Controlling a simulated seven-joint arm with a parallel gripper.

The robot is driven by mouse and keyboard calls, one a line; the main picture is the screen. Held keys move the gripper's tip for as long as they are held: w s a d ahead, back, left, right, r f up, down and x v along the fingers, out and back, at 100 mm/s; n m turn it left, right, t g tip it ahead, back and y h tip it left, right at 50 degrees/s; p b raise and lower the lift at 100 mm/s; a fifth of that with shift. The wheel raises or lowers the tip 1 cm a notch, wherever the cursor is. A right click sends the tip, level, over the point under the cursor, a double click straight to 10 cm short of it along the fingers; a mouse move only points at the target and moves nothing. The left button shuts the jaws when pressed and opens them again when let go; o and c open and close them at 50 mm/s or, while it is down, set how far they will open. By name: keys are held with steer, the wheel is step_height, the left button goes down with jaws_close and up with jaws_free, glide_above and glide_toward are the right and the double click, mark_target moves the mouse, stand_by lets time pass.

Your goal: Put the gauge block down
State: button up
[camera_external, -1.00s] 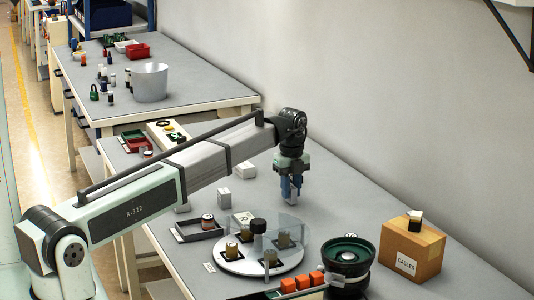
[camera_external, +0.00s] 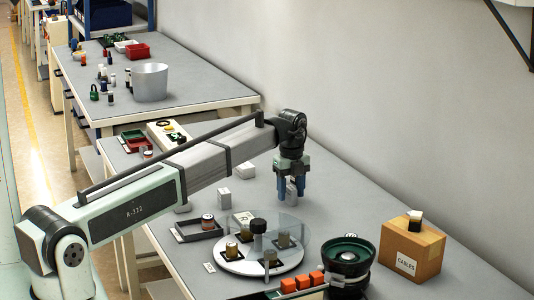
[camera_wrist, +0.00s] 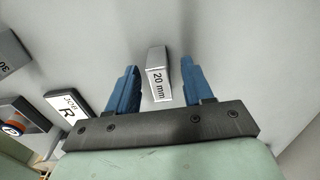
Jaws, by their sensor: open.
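The gauge block (camera_wrist: 157,84), grey with a white "20 mm" label, stands on the grey bench between the two blue fingers of my gripper (camera_wrist: 160,66) in the wrist view. A gap shows on each side of the block, so the fingers are open and apart from it. In the external view my gripper (camera_external: 291,198) is low over the bench, right of the middle, with its fingers spread. There the block is mostly hidden between the fingers.
A turntable with a clear cover (camera_external: 262,270), a dark bowl feeder (camera_external: 347,285) and a cardboard CABLES box (camera_external: 410,250) stand in front. Bench behind my gripper is clear.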

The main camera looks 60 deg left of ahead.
mark_target(291, 188)
step_height(291, 188, up, 12)
stand_by(0.6)
steer(key=shift+r, duration=0.1)
stand_by(1.4)
steer(key=shift+o, duration=0.5)
steer(key=w+d+m, duration=0.2)
steer(key=w+d, duration=0.5)
steer(key=d, duration=0.6)
steer(key=w+d+m, duration=0.2)
steer(key=w+d, duration=0.5)
steer(key=d, duration=0.7)
steer(key=shift+w+d+n, duration=1.5)
steer(key=shift+w+d, duration=0.15)
steer(key=shift+w, duration=2.4)
step_height(291, 188, down, 13)
steer(key=shift+a, duration=0.1)
